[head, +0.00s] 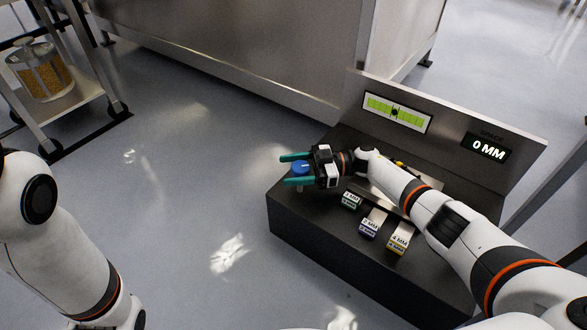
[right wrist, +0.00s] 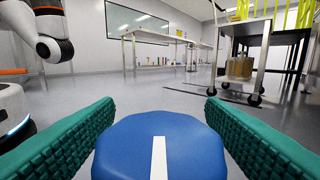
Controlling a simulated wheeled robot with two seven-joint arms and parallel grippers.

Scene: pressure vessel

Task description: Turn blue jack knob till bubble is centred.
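The blue jack knob (head: 300,168) stands at the left end of the dark bench block. In the right wrist view the knob (right wrist: 130,150) fills the bottom middle, with a white line on its top pointing straight away from the camera. My right gripper (head: 283,169) is open, its green fingers on either side of the knob; a gap shows at least on the left, and contact is not clear. The bubble level (head: 380,108) on the back panel is a green strip with a dark bubble mark (head: 395,112) near its middle. My left gripper is out of view.
The dark block (head: 300,222) holds several labelled shim tabs, such as the yellow-ended one (head: 397,240). A display (head: 488,148) on the back panel (head: 450,125) reads 0 MM. A trolley with a jar (head: 45,75) stands far left. The floor left of the block is clear.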

